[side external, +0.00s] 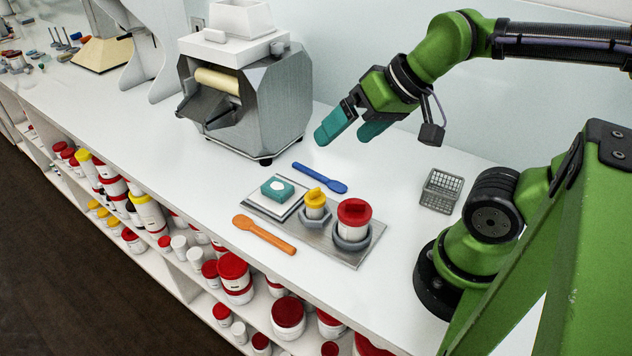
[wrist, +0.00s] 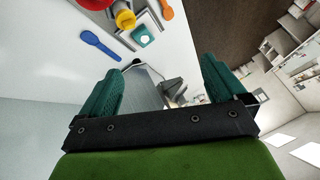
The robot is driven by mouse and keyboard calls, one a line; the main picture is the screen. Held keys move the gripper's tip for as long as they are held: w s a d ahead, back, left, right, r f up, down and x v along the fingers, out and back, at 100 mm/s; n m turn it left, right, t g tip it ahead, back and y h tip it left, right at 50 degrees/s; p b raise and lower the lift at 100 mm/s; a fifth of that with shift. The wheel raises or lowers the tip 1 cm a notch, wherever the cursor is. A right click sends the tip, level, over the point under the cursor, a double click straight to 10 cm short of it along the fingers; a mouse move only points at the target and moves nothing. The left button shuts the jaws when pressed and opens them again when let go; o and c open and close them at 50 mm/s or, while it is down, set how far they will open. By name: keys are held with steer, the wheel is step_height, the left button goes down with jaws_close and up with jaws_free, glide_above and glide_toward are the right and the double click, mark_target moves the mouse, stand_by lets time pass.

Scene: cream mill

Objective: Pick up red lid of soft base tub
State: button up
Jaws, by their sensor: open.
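A white tub with a red lid (side external: 355,209) stands upright in a grey ring holder on the metal tray (side external: 345,257) in the side view. The lid has a raised grip on top and sits on the tub. In the wrist view a red lid (wrist: 95,4) shows only partly, cut off by the top edge. My gripper (side external: 345,132) has teal fingers, open and empty, above the counter behind and above the tray, apart from the tub. Its fingers also show in the wrist view (wrist: 160,90), spread wide with nothing between them.
A small yellow-lidded jar (side external: 315,204) stands close left of the tub. A grey mill (side external: 270,100) stands behind left; a wire basket (side external: 441,190) sits right. Counter around the tray is mostly clear.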

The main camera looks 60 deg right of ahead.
steer(key=shift+f, duration=0.1)
steer(key=m+g+h, duration=0.2)
steer(key=m+g, duration=0.5)
steer(key=m, duration=0.1)
glide_above(356, 201)
steer(key=f, duration=1)
steer(key=shift+s+a, duration=0.15)
steer(key=shift+s, duration=0.15)
steer(key=shift+w+f, duration=0.15)
steer(key=shift+f, duration=1.45)
steer(key=shift+w+f, duration=0.15)
steer(key=shift+f, duration=1.45)
steer(key=c, duration=1.1)
steer(key=shift+o, duration=0.2)
steer(key=shift+r, duration=0.15)
